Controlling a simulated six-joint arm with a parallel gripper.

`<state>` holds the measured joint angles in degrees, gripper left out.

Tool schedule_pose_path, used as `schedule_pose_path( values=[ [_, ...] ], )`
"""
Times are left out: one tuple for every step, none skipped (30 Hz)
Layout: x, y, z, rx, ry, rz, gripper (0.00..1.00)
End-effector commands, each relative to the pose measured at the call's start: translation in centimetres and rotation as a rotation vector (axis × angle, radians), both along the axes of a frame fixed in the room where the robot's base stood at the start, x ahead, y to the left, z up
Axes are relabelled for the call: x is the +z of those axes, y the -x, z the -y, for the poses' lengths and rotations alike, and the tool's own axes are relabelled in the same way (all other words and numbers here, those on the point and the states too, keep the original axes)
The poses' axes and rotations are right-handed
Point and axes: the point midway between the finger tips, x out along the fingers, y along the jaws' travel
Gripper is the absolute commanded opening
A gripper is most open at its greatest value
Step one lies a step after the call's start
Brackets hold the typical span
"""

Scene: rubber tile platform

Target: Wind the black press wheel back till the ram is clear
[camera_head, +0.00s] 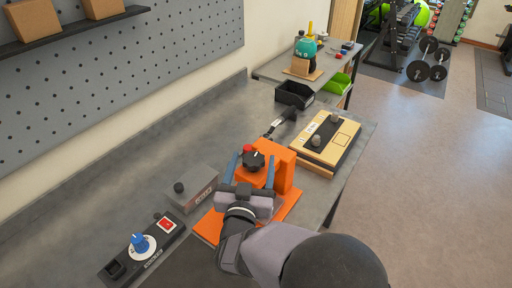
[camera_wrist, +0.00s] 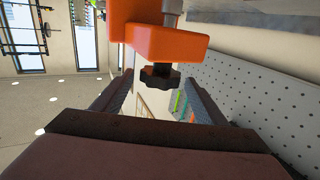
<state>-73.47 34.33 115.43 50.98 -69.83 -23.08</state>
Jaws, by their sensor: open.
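The orange press (camera_head: 285,168) stands on the grey bench, on an orange base plate. Its black press wheel (camera_head: 253,162) is lobed and has a small red part at its top. My gripper (camera_head: 252,168) is open, with one blue-grey finger on each side of the wheel. In the wrist view the wheel (camera_wrist: 160,78) hangs below the orange press body (camera_wrist: 145,35) between the two fingers (camera_wrist: 158,88), with gaps on both sides. No contact shows. I cannot make out the ram.
A grey box with a black knob (camera_head: 192,192) stands left of the press. A control strip with a blue dial (camera_head: 139,243) and red switch (camera_head: 166,224) lies front left. A wooden-edged box (camera_head: 325,142) and black bin (camera_head: 294,94) lie behind. Bare bench (camera_head: 150,165) extends left.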

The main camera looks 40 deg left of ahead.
Motion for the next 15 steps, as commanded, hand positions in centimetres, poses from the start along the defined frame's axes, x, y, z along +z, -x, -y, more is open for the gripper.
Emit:
schedule_pose_path(
  values=[
    [0.2, -0.6, -0.2, -0.002, 0.0, 0.0, 0.66],
    [0.2, -0.9, -0.4, -0.001, 0.0, 0.0, 0.66],
    [0.2, -1.4, -0.6, -0.003, 0.0, 0.0, 0.66],
    [0.2, -1.8, -0.7, -0.003, 0.0, 0.0, 0.66],
    [0.3, -2.1, -1.0, -0.002, -0.001, 0.0, 0.66],
    [0.2, -2.6, -1.2, -0.001, 0.0, -0.001, 0.66],
    [0.2, -3.0, -1.4, -0.002, 0.0, 0.0, 0.66],
    [0.2, -3.4, -1.5, -0.002, 0.0, 0.0, 0.66],
    [0.2, -3.8, -1.8, -0.002, 0.0, 0.0, 0.66],
    [0.2, -4.0, -1.9, -0.001, 0.0, 0.0, 0.66],
    [0.2, -4.3, -2.1, 0.0, 0.0, 0.0, 0.66],
    [0.2, -4.6, -2.3, 0.0, -0.001, 0.0, 0.66],
    [0.1, -4.8, -2.3, 0.0, 0.0, -0.001, 0.66],
    [0.1, -5.0, -2.4, 0.0, 0.0, -0.001, 0.66],
    [0.1, -5.2, -2.6, 0.0, -0.001, 0.0, 0.66]
  ],
)
